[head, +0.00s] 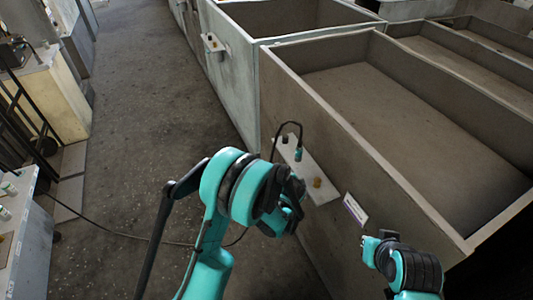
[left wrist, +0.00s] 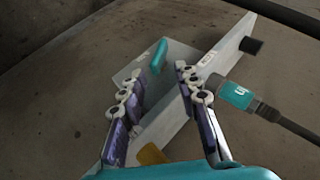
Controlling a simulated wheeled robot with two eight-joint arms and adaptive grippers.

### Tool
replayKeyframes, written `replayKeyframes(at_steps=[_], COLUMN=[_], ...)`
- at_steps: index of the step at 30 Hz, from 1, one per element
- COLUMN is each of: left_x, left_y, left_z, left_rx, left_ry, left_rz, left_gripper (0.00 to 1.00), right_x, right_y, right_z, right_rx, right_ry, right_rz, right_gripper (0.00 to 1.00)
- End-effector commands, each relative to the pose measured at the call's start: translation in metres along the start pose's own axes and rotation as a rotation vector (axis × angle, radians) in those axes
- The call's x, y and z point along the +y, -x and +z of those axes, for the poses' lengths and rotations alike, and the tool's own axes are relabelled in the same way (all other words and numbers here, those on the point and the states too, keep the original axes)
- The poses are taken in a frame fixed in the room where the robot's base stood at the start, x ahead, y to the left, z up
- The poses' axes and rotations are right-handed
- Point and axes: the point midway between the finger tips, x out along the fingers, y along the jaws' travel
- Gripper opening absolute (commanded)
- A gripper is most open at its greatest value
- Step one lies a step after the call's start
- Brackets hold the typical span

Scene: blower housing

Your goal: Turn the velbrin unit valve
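A pale plate (head: 306,168) is fixed to the outer wall of the near grey tank. In the left wrist view the plate (left wrist: 172,128) carries a teal handle (left wrist: 158,57), a yellow knob (left wrist: 152,154), a black knob (left wrist: 250,45) and a teal connector (left wrist: 237,96) with a dark cable. I cannot tell which part is the velbrin unit valve. My left gripper (left wrist: 158,75) is open. Its fingers are spread over the plate, with the teal handle beyond and between the tips; contact is not visible. In the head view my left wrist hides its fingers. My right arm is at lower right; its fingers cannot be made out.
The open grey tank (head: 390,110) fills the right side. A white label (head: 355,210) is on its wall, right of the plate. Another plate (head: 212,44) is on a farther tank. Grey floor (head: 165,90) lies open to the left, with a thin cable across it.

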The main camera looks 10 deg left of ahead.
Motion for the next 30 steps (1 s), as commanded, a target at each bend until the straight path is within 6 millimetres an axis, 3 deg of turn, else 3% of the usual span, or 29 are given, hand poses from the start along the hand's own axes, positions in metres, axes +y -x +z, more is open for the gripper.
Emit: replayKeyframes(at_steps=[11, 25, 30], left_x=[0.0, -0.013, -0.028], left_y=[-0.079, -0.078, -0.048], left_z=[0.001, 0.002, 0.003], left_rx=[-0.001, 0.001, 0.002], left_ry=[0.005, 0.249, 0.244], left_rz=[0.001, 0.583, 0.578], left_gripper=[0.32, 0.32, 0.32], right_x=[0.0, 0.0, 0.0], right_y=[0.0, 0.017, 0.027], right_z=[0.0, -0.012, -0.019], right_rx=[0.0, 0.0, 0.0], right_ry=[0.0, 0.0, 0.0], right_rz=[0.0, 0.0, 0.0], right_gripper=[0.0, 0.0, 0.0])
